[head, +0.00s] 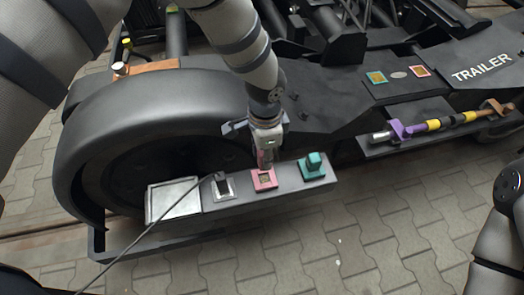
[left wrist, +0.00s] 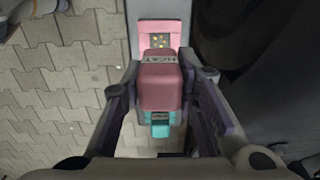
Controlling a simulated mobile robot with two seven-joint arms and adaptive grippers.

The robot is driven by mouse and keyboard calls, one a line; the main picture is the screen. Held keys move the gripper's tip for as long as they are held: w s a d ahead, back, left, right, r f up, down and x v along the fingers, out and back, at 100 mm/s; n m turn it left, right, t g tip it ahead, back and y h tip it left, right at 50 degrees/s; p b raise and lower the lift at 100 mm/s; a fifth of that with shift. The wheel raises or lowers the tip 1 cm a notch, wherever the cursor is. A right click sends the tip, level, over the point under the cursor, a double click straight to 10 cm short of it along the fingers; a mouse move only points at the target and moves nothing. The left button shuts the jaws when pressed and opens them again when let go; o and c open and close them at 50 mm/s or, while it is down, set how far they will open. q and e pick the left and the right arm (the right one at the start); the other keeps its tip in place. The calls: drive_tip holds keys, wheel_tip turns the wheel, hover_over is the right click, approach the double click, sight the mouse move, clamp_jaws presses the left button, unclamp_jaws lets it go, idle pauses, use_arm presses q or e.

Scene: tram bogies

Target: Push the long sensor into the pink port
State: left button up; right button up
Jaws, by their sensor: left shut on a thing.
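My left gripper (head: 266,150) is shut on the long sensor (head: 265,158), a pink block with a grey band that also shows between the fingers in the left wrist view (left wrist: 160,88). The pink port (head: 264,181) is a square pink frame on the grey ledge. Its face with small yellow dots shows in the left wrist view (left wrist: 159,41). The sensor is close above the port, and the port's opening shows uncovered in both views. Whether their edges touch cannot be told. My right gripper is not in view.
On the ledge, a teal plug (head: 314,161) stands right of the pink port. A black plug (head: 221,182) with a trailing cable stands in a grey port to its left. A light tray (head: 172,201) is at the left end. A purple and yellow tool (head: 430,125) lies farther right.

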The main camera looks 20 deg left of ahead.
use_arm(q)
drive_tip(key=shift+f+b, duration=1.8)
drive_tip(key=shift+f, duration=1.15)
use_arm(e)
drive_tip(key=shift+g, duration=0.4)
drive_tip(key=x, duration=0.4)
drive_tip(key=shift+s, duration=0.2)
use_arm(q)
drive_tip(key=shift+r+p, duration=0.1)
drive_tip(key=shift+p, duration=0.35)
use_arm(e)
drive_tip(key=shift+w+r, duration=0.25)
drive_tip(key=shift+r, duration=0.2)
use_arm(q)
drive_tip(key=shift+f+b, duration=0.3)
drive_tip(key=shift+f, duration=0.3)
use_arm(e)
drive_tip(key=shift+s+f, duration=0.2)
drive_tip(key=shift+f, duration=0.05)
use_arm(q)
drive_tip(key=o, duration=1.1)
drive_tip(key=shift+o, duration=0.2)
drive_tip(key=shift+r, duration=0.1)
